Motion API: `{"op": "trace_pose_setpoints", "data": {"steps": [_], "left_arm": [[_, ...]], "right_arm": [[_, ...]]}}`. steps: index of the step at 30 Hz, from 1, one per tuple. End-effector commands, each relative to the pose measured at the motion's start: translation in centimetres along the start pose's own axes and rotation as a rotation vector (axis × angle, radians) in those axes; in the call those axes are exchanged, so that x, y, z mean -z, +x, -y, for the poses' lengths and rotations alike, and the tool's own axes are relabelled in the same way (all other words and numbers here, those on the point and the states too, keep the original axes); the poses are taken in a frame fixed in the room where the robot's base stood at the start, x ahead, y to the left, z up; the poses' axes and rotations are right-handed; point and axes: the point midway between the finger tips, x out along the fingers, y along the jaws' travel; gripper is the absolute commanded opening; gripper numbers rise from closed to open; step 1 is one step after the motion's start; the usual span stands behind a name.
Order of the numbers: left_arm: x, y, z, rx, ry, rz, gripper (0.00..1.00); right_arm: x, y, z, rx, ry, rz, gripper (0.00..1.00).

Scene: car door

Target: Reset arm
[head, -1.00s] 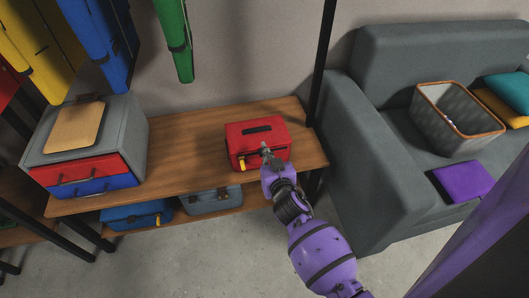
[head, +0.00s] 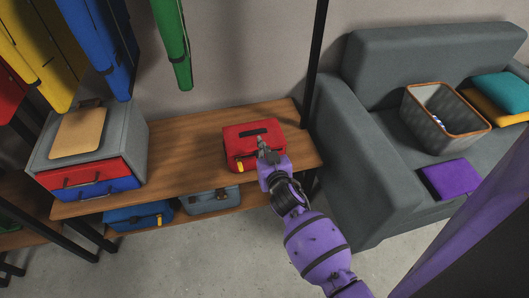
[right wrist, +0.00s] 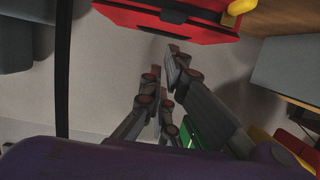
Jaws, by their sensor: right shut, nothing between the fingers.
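My right gripper (head: 262,146) is at the front of a red case (head: 251,139) with a dark handle and a yellow tag. The case sits on the right part of a wooden shelf (head: 190,176). In the right wrist view my right gripper (right wrist: 167,92) has its fingers together and empty, and the red case (right wrist: 175,18) shows at the top, apart from the fingertips. In the head view I cannot tell whether the gripper touches the case. My left gripper is not in view.
A grey cabinet (head: 58,139) with red and blue drawers stands on the shelf's left. Blue (head: 138,217) and grey (head: 210,201) cases lie on the lower level. Right is a grey sofa (head: 378,175) with a basket (head: 432,120) and purple cushion (head: 452,179). Bags (head: 174,45) hang above.

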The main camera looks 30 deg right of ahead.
Motion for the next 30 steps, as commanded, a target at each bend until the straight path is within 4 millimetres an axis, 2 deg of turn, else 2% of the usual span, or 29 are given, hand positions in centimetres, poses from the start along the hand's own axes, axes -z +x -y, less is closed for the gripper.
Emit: {"op": "trace_pose_setpoints", "data": {"steps": [1,3,9,12,18,27,30], "left_arm": [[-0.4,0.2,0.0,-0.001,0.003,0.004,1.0],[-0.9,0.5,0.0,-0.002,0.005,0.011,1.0],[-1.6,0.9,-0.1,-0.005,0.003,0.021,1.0],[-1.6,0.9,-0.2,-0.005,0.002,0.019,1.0],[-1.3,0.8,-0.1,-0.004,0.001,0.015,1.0],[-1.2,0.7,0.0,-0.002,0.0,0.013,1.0],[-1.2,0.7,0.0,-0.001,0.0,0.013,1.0]], "right_arm": [[-1.9,-1.5,0.1,-0.001,0.007,0.012,0.0],[-3.1,-2.9,0.0,-0.003,0.005,0.015,0.0],[-5.3,-6.1,-0.1,-0.004,0.004,0.012,0.0],[-6.0,-7.0,0.0,-0.002,0.002,0.01,0.0],[-6.4,-7.9,0.0,-0.001,0.001,0.007,0.0],[-6.6,-7.9,-0.1,-0.005,-0.038,0.017,0.0],[-5.8,-8.0,0.6,0.006,-0.066,0.024,0.0]]}}
